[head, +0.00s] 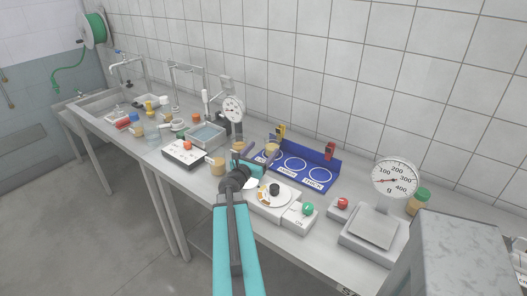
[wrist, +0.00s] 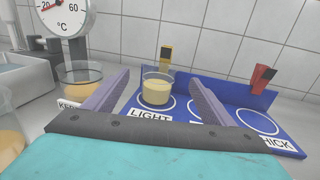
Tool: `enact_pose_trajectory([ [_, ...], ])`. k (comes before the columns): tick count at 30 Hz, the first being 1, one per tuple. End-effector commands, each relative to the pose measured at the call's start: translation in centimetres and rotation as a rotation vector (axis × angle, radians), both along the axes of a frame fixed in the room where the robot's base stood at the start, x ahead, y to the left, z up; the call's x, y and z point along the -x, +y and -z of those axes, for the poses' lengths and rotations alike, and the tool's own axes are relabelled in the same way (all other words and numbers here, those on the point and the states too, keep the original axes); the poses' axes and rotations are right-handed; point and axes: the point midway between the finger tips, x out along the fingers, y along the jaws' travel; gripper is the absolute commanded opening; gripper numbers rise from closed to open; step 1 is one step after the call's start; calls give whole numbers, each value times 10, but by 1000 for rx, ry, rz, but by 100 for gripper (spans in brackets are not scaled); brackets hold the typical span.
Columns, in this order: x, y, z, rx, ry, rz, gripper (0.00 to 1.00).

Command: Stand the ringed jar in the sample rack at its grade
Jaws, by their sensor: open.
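The blue sample rack (head: 325,167) stands against the wall, with white rings and grade labels reading LIGHT and THICK in the wrist view (wrist: 285,138); the middle label is mostly hidden by a finger. A clear jar with pale yellow contents (wrist: 157,92) stands upright on the LIGHT ring; it also shows in the head view (head: 271,149). My gripper (wrist: 160,78) is open and empty. Its two purple fingers show on either side of this jar in the wrist view, with gaps to both sides. I cannot make out a ring mark on any jar.
Another jar (wrist: 82,78) stands left of my gripper by a partly hidden label. A dial thermometer (head: 233,108), a round-topped device with a green button (head: 307,209) and a weighing scale (head: 374,232) stand nearby. Yellow and red clips (wrist: 262,78) rise from the rack's back.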

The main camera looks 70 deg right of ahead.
Motion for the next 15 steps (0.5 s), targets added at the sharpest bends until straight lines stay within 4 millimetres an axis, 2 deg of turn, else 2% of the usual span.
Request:
enact_pose_trajectory([
  [6, -1, 18, 0, 1, 1, -1, 77],
  [15, -2, 23, 0, 0, 1, 0, 77],
])
